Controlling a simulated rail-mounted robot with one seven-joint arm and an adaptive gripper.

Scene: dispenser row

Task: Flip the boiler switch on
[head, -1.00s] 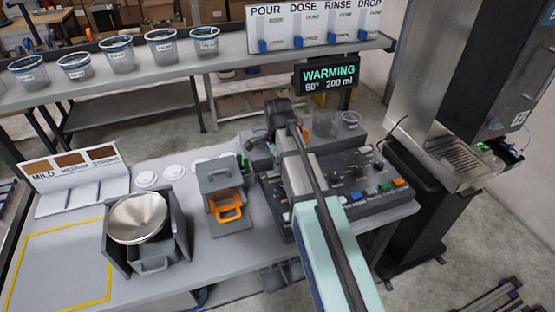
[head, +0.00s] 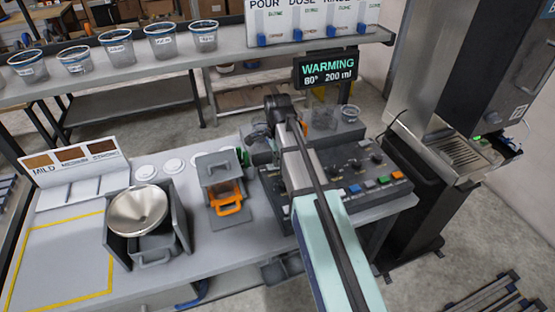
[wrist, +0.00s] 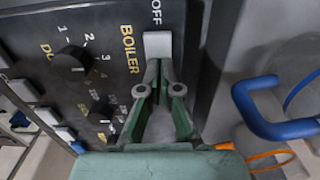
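In the wrist view the boiler switch (wrist: 158,45) is a light grey rocker on a dark control panel (wrist: 105,45), with BOILER beside it and OFF at its upper end. The opposite end of the switch is hidden behind my fingers. My gripper (wrist: 160,64) has green fingers whose tips come together at the lower end of the switch. It appears shut with nothing between the tips; I cannot tell whether they touch the switch. In the head view my arm covers the switch and part of the control panel (head: 355,180).
A display (head: 327,69) reads WARMING, 60°, 200 ml. A grey box with an orange handle (head: 229,206) stands left of the panel, with a metal funnel (head: 138,210) farther left. Dials (wrist: 68,64) line the panel. A blue handle (wrist: 275,128) shows right of my fingers.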

